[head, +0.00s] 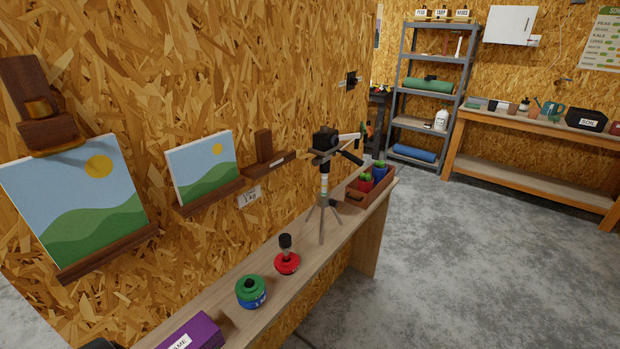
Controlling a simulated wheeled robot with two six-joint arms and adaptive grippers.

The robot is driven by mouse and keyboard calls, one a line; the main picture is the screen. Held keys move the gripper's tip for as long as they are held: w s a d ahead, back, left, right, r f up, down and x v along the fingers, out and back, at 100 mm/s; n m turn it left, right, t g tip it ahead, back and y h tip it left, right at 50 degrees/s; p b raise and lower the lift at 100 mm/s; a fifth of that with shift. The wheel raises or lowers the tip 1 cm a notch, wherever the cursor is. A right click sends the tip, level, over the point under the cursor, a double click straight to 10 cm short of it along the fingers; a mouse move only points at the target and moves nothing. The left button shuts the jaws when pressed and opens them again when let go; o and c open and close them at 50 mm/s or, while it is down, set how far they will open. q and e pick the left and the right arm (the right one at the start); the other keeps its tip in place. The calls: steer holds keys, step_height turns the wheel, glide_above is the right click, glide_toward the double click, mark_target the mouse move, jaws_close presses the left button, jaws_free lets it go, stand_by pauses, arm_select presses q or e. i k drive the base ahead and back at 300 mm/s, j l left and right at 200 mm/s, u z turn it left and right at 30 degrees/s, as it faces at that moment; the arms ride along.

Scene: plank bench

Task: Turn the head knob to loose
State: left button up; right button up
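A small tripod (322,215) stands upright on the narrow plank bench (345,238), its legs spread. Its black head (325,140) sits on top, with a dark handle (350,157) sticking out to the right and a pale bar behind it. A light label or scale with coloured marks shows on the column below the head. I cannot pick out the head knob or its setting at this size. Neither of my grippers can be made out in the head view.
Pictures (78,200) on ledges line the wall. Open concrete floor (470,260) lies right.

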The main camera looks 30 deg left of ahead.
mark_target(316, 161)
steer(key=i+u, duration=0.1)
steer(key=u, duration=0.4)
steer(key=i+l+u, duration=0.1)
steer(key=u, duration=0.4)
steer(key=l+u, duration=0.15)
steer(key=u, duration=0.3)
steer(key=i+l+u, duration=0.15)
steer(key=l, duration=0.3)
steer(key=i+l+u, duration=0.15)
steer(key=l, duration=0.3)
steer(key=i+l+u, duration=0.15)
steer(key=l, duration=0.35)
steer(key=i+l+u, duration=0.15)
steer(key=l, duration=0.3)
steer(key=l+u, duration=0.2)
steer(key=l, duration=0.3)
steer(key=i, duration=0.05)
